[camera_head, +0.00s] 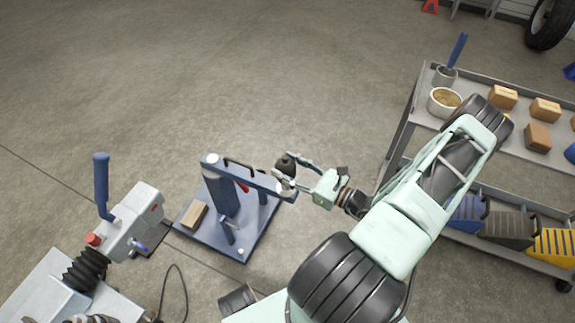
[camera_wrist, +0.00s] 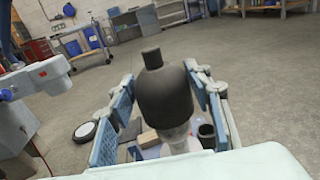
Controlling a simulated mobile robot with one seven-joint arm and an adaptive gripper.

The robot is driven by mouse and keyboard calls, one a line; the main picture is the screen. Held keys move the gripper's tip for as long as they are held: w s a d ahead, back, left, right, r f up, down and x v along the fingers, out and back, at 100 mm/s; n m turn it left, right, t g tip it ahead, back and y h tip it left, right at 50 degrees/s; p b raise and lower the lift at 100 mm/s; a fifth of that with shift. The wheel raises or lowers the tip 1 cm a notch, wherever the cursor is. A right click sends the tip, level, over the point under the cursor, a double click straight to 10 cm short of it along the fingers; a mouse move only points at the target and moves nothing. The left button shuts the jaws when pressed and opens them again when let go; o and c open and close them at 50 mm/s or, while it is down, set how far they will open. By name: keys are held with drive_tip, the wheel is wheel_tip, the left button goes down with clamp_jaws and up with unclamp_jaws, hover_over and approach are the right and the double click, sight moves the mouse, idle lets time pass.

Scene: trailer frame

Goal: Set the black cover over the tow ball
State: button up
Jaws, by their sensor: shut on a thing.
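The black cover (camera_head: 286,165) is a dark dome with a narrower knob on top. It stands about upright at the end of the blue stand's arm (camera_head: 262,181). In the wrist view the cover (camera_wrist: 163,88) is large between the blue finger pads. My gripper (camera_head: 283,164) is shut on it from the right, one finger on each side. A pale, shiny shape (camera_wrist: 180,137) shows just below the cover's rim; it may be the tow ball or its neck. The ball is otherwise hidden, and I cannot tell whether the cover rests on it.
The blue stand's base (camera_head: 246,240) is on the floor with a wooden block (camera_head: 194,215). A trailer coupling with a blue handle (camera_head: 101,180) is at the left. A grey cart (camera_head: 428,80) with cups and boxes is at the right. The floor behind the stand is clear.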

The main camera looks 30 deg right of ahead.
drive_tip(key=shift+f+b, duration=1.45)
drive_tip(key=shift+f, duration=0.65)
drive_tip(key=o, duration=1.1)
drive_tip(key=shift+o, duration=0.2)
drive_tip(key=v, duration=1.2)
